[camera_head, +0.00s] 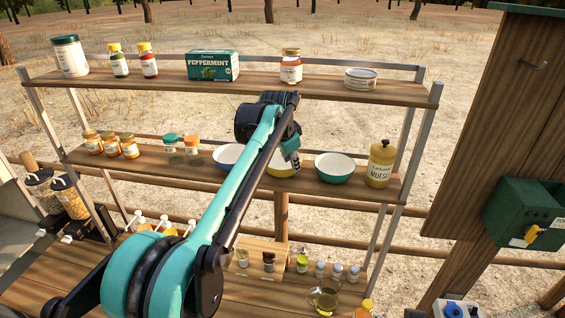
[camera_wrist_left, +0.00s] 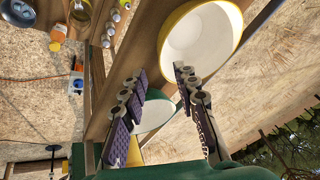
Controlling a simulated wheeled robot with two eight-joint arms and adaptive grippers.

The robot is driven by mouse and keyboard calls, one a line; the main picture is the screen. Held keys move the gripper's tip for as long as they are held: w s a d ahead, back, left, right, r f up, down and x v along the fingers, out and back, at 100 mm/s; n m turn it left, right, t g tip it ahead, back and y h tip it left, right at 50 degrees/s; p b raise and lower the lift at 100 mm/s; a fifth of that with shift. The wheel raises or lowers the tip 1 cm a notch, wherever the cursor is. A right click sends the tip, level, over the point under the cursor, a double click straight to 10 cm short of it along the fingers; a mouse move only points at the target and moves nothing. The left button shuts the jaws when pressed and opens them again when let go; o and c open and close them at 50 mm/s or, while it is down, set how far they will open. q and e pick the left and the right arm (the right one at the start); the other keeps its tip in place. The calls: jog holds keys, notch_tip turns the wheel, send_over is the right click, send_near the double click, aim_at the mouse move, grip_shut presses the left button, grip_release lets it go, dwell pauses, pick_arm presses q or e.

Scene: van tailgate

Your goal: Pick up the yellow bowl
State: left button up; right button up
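My left gripper (camera_head: 289,153) is at the bowl in the head view. In the wrist view its two fingers (camera_wrist_left: 158,80) are spread apart with nothing held between them. Contact with the bowl cannot be told. My right gripper is not in view.
Small spice jars (camera_head: 111,145) stand further left. The top shelf (camera_head: 330,89) is above, with a peppermint box (camera_head: 212,66) and honey-coloured jar (camera_head: 291,67).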

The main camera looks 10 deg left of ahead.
aim_at(290, 170)
pick_arm(q)
jog(key=x, duration=0.1)
jog(key=p+x, duration=0.1)
jog(key=x, duration=0.1)
jog(key=a+x, duration=0.1)
jog(key=x, duration=0.1)
jog(key=shift+s, duration=0.15)
jog(key=shift+d+f, duration=0.1)
jog(key=shift+f, duration=0.35)
grip_shut()
